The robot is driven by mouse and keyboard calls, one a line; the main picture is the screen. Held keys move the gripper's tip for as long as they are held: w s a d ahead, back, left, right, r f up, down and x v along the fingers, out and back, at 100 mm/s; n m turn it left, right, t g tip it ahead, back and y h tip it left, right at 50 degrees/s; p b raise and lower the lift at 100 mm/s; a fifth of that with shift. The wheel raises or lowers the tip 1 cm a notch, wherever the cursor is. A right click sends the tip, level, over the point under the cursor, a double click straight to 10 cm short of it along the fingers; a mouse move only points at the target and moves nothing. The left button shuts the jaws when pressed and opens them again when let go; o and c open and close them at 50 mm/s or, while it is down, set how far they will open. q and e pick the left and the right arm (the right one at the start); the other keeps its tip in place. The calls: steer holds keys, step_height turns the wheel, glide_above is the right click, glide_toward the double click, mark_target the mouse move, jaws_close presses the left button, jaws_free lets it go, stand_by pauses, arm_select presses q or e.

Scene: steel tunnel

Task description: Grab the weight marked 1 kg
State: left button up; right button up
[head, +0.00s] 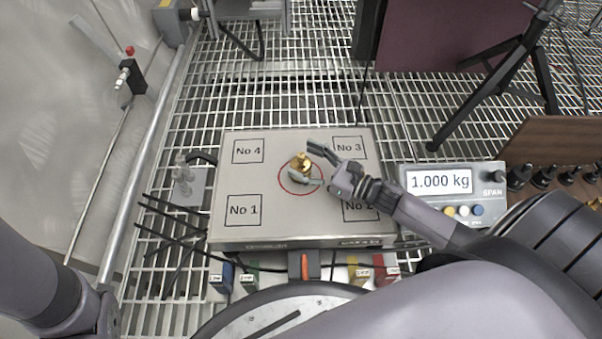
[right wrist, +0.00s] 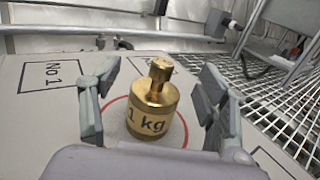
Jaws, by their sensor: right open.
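A brass weight marked 1 kg (right wrist: 154,108) stands upright in the red circle on the steel scale platform (head: 273,220). In the head view the weight (head: 300,162) is partly covered by my right gripper (head: 311,164). In the right wrist view my right gripper (right wrist: 160,108) is open. Its two fingers stand on either side of the weight, with visible gaps between them and it. The display box (head: 440,182) beside the platform reads 1.000 kg. My left gripper is not in view; only part of my left arm shows at the lower left.
The platform has squares marked No 1 to No 4, which look empty where visible. A wooden rack with several dark weights (head: 567,177) stands at the right. A black tripod (head: 490,75) stands behind. Cables and coloured blocks lie along the platform's front.

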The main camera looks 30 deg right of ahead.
steer(key=shift+x, duration=0.75)
steer(key=shift+r, duration=0.1)
steer(key=shift+c, duration=0.3)
jaws_close()
steer(key=shift+r, duration=0.1)
stand_by(0.4)
